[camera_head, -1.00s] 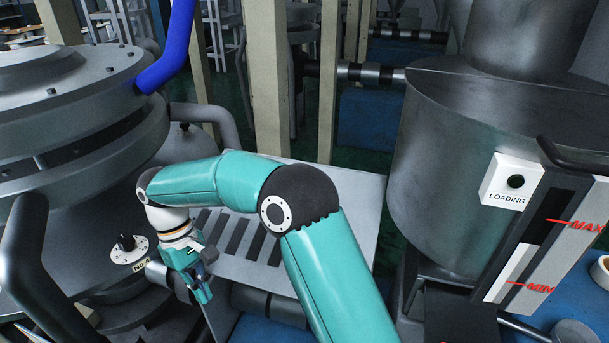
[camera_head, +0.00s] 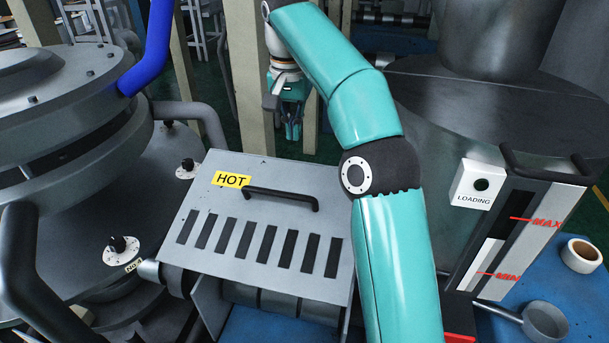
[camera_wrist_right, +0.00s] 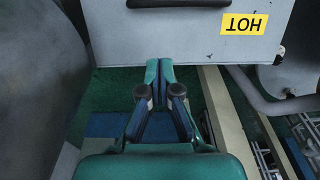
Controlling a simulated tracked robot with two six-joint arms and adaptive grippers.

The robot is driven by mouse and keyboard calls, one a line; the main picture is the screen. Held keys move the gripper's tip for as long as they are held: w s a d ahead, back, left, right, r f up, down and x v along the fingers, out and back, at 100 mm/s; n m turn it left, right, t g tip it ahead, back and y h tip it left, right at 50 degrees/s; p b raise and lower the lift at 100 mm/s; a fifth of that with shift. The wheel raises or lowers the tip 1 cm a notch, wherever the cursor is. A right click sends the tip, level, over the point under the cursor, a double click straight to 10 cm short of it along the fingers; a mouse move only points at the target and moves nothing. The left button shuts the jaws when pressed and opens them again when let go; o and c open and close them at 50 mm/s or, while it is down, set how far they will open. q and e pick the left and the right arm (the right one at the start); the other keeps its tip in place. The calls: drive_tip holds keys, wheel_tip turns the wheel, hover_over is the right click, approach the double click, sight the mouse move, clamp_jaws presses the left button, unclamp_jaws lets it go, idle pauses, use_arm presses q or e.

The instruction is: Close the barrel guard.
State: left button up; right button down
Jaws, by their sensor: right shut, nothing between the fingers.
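The barrel guard (camera_head: 263,204) is a grey metal cover with a row of dark slots, a yellow HOT label (camera_head: 231,180) and a black bar handle (camera_head: 282,196). It lies sloped over the barrel (camera_head: 270,299), part of which shows below its front edge. My right gripper (camera_head: 292,131) is shut and empty, behind the guard's far edge and apart from the handle. In the right wrist view my fingertips (camera_wrist_right: 159,68) are together close to the guard's edge (camera_wrist_right: 190,52); contact cannot be told. My left gripper is not in view.
A round grey machine (camera_head: 60,120) with knobs stands at left. A large metal hopper (camera_head: 450,120) with a LOADING box (camera_head: 479,184) stands at right. Upright beige posts (camera_head: 247,80) are behind. A tape roll (camera_head: 581,255) and a metal scoop (camera_head: 545,320) lie on the blue surface.

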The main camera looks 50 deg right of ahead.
drive_tip(key=f+b, duration=0.1)
drive_tip(key=f, duration=0.2)
drive_tip(key=d+f+b, duration=0.1)
drive_tip(key=f+b, duration=0.1)
drive_tip(key=f, duration=0.2)
drive_tip(key=f+b, duration=0.1)
drive_tip(key=f, duration=0.2)
drive_tip(key=shift+w+d+f, duration=0.15)
drive_tip(key=shift+s+a+f+b, duration=0.3)
drive_tip(key=shift+a+f+b, duration=0.2)
drive_tip(key=shift+a+f, duration=0.15)
drive_tip(key=shift+s+a+f, duration=0.25)
drive_tip(key=shift+a+f, duration=0.25)
drive_tip(key=shift+f, duration=0.1)
